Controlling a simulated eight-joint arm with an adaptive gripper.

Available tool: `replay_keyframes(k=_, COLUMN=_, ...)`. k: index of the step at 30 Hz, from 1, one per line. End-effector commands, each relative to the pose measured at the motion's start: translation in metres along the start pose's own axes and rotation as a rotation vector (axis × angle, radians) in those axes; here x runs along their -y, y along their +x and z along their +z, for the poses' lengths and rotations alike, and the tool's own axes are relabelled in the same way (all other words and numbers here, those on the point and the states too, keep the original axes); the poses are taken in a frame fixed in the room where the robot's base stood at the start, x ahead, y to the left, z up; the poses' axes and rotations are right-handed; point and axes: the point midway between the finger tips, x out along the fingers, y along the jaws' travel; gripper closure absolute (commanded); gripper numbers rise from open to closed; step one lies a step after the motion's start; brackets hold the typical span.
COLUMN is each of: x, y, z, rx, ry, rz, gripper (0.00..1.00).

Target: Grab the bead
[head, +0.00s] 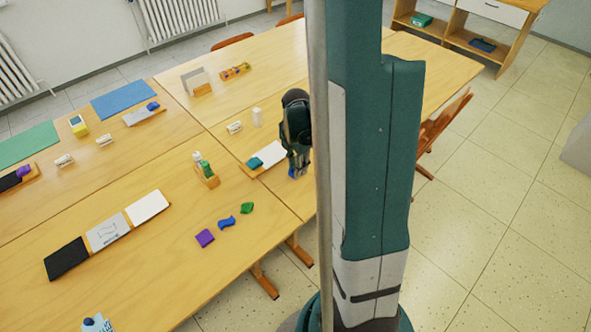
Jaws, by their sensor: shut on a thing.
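My gripper (298,170) points down at the right edge of the near tables, beside a white sheet. It is shut on a small blue thing (292,173), which I take to be the bead. The bead is mostly hidden by the fingers and very small in this view, so its shape is unclear. I cannot tell whether it touches the tabletop.
A small wooden holder (206,175) stands further left. Purple (205,238), blue (227,222) and green (247,208) pieces lie nearer. My column hides the table's right part.

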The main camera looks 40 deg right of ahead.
Motion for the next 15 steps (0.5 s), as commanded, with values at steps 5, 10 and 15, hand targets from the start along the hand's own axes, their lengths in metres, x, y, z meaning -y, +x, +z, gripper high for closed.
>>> replay_keyframes(k=5, x=0.0, y=-0.01, z=0.0, rx=0.0, ry=0.0, rz=0.0, gripper=0.84)
replay_keyframes(k=10, x=0.0, y=-0.027, z=0.0, rx=0.0, ry=0.0, rz=0.0, gripper=0.84)
replay_keyframes(k=15, x=0.0, y=-0.049, z=0.0, rx=0.0, ry=0.0, rz=0.0, gripper=0.84)
